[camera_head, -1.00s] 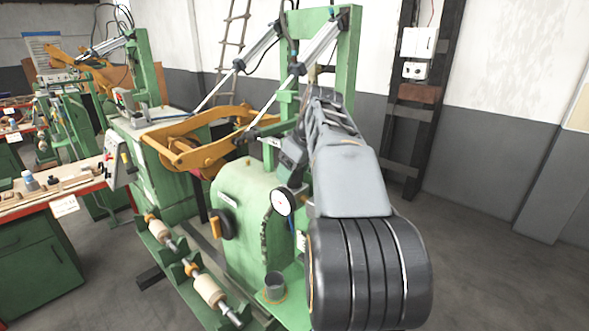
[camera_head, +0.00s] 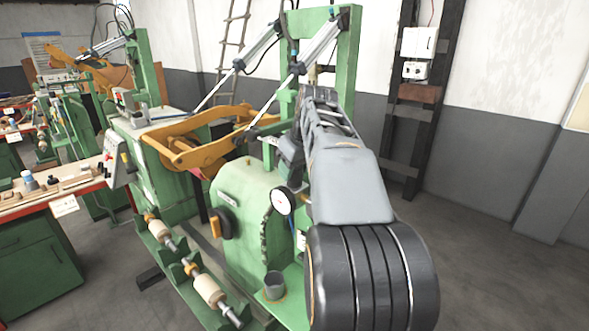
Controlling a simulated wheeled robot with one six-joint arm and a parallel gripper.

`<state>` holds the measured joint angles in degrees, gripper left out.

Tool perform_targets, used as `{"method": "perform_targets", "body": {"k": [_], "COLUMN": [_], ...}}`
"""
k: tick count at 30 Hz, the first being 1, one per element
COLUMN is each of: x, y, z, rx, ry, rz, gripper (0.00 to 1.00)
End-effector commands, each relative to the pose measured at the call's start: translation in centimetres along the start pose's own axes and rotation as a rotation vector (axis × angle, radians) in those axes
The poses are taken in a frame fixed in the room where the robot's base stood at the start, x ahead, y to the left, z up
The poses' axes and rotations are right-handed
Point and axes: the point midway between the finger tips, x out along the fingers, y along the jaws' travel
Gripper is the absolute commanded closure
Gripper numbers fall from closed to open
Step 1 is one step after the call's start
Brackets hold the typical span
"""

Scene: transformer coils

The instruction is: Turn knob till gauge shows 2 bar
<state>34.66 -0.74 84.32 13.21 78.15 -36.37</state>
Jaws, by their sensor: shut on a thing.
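The gauge (camera_head: 283,201) has a round white face and a dark rim. It sits on the right side of the green machine (camera_head: 240,200), just left of my arm. Its needle and numbers are too small to read. My gripper (camera_head: 291,153) shows only as a dark part beside my grey forearm, above the gauge. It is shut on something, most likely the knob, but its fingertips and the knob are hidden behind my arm.
Orange winding arms (camera_head: 195,150) and slanted silver cylinders (camera_head: 268,50) stand close to the left of my arm. A grey cup (camera_head: 274,284) stands on a green ledge below the gauge. A workbench (camera_head: 45,195) is at the left. The floor at right is clear.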

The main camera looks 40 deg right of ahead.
Motion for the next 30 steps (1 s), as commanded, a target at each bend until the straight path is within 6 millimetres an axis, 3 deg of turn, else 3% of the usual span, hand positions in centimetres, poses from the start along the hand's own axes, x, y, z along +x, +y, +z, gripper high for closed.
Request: {"method": "perform_targets", "body": {"k": [15,30], "x": [-0.06,-0.06], "y": [-0.04,-0.01], "z": [-0.03,-0.03], "rx": [0.368,0.513], "ry": [0.001,0.002], "rz": [0.154,0.213], "gripper": [0.77,0.77]}}
